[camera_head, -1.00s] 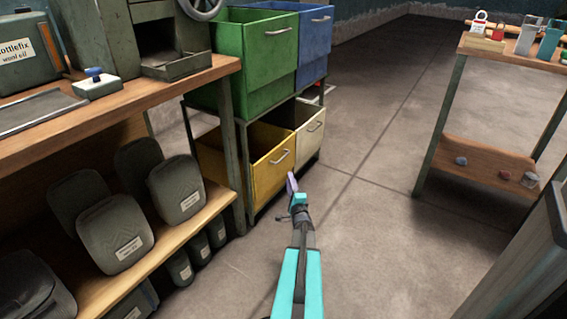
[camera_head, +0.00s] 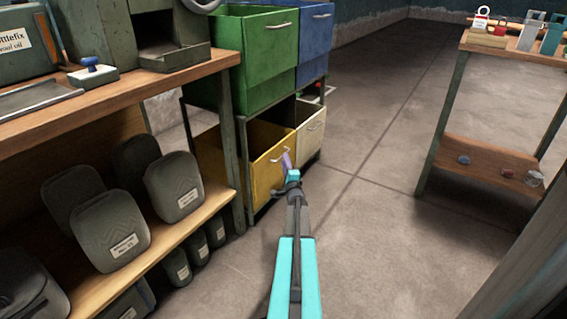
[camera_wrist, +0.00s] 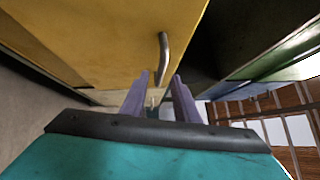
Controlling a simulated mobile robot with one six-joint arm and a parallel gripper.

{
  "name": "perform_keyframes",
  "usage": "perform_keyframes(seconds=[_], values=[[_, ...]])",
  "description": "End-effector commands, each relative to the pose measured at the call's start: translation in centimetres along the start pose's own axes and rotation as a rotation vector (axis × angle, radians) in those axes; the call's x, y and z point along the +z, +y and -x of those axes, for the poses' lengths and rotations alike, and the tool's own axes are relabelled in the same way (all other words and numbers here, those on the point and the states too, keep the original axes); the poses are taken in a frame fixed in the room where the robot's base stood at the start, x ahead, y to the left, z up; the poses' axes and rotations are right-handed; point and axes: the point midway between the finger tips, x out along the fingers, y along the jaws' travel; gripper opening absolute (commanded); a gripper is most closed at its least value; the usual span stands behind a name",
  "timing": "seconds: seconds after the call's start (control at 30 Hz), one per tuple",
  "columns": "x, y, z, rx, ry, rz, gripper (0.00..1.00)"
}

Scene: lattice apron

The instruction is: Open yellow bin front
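The yellow bin (camera_head: 268,172) sits in the lower left place of the rack, and its inside shows from above. Its yellow front (camera_wrist: 100,35) fills the upper left of the wrist view. A curved metal handle (camera_wrist: 163,58) is on that front; it also shows in the head view (camera_head: 279,155). My gripper (camera_head: 287,162) is right at the handle in the head view. In the wrist view its two purple fingers (camera_wrist: 160,76) are apart, with the handle's lower end between the tips in the picture. I cannot tell whether they touch it.
A cream bin (camera_head: 310,138) is right of the yellow one. Green (camera_head: 268,58) and blue (camera_head: 315,42) bins are above. A wooden shelf bench (camera_head: 110,105) with dark canisters stands left. A side table (camera_head: 490,165) stands right. The concrete floor between is clear.

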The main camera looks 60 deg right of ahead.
Motion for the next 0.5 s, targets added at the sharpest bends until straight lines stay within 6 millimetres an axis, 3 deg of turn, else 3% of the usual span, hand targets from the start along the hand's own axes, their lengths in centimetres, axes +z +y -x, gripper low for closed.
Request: perform_keyframes(seconds=[0.2, 0.5], values=[[0.0, 0.1, -2.0, -0.001, -0.001, 0.000, 0.28], [0.0, 0.0, -2.6, 0.000, 0.000, 0.000, 0.28]])
